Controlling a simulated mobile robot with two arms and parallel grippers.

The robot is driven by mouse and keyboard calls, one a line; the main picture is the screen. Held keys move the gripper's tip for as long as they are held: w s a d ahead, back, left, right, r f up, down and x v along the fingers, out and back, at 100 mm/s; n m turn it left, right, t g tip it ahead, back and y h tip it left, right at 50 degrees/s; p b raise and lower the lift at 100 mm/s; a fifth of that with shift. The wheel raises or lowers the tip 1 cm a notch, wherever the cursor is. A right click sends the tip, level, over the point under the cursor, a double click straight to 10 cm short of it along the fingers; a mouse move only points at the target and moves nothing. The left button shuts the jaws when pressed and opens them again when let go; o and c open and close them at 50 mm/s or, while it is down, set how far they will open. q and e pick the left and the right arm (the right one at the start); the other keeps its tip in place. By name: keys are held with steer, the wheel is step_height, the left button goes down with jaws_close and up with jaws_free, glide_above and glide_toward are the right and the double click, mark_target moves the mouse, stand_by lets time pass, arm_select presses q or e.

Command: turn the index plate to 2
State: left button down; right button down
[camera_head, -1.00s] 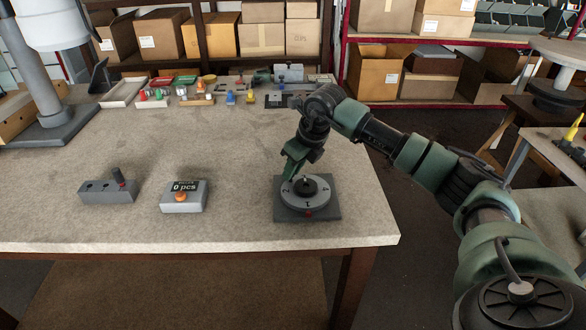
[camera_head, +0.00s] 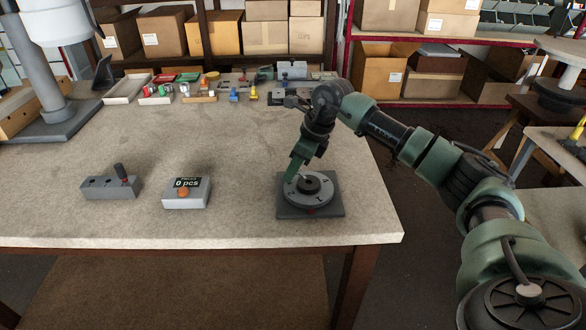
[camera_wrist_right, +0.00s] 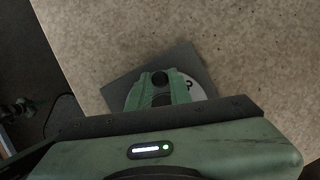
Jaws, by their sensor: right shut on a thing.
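My left gripper is out of view.
A grey counter box (camera_head: 186,195) reading "0 pcs" with an orange button and a grey block (camera_head: 110,188) with a dark lever stand to the left. Trays and small parts (camera_head: 205,88) line the back. The table's front edge is close to the plate; the middle is clear.

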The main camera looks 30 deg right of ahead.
mark_target(292, 199)
steer(key=shift+s+a+r+n+g+y+b, duration=0.1)
steer(key=shift+s+a+n+g+y, duration=0.15)
steer(key=shift+n, duration=0.7)
steer(key=shift+s+a+n+g+y+b, duration=0.1)
steer(key=shift+s+a+n+g+y, duration=0.15)
steer(key=shift+n, duration=0.75)
steer(key=shift+s+a+r+n+g+y+b, duration=0.1)
steer(key=shift+s+a+n+g+y, duration=0.2)
steer(key=shift+n, duration=0.65)
steer(key=shift+s+f+n+g, duration=0.1)
steer(key=shift+s+n+g, duration=0.25)
steer(key=shift+n, duration=0.45)
steer(key=shift+s+n+g, duration=0.3)
steer(key=shift+n+g, duration=0.05)
steer(key=shift+n, duration=0.45)
steer(key=shift+s+n+g+b, duration=0.25)
steer(key=shift+s+n+b, duration=0.05)
steer(key=shift+n, duration=0.4)
steer(key=shift+s+n+g+b, duration=0.25)
steer(key=shift+n, duration=0.45)
steer(key=shift+s+d+n, duration=0.1)
steer(key=shift+s+n, duration=0.05)
steer(key=shift+n, duration=0.25)
steer(key=c, duration=1.3)
jaws_free()
steer(key=shift+c, duration=0.2)
steer(key=shift+o, duration=0.2)
steer(key=shift+s, duration=0.1)
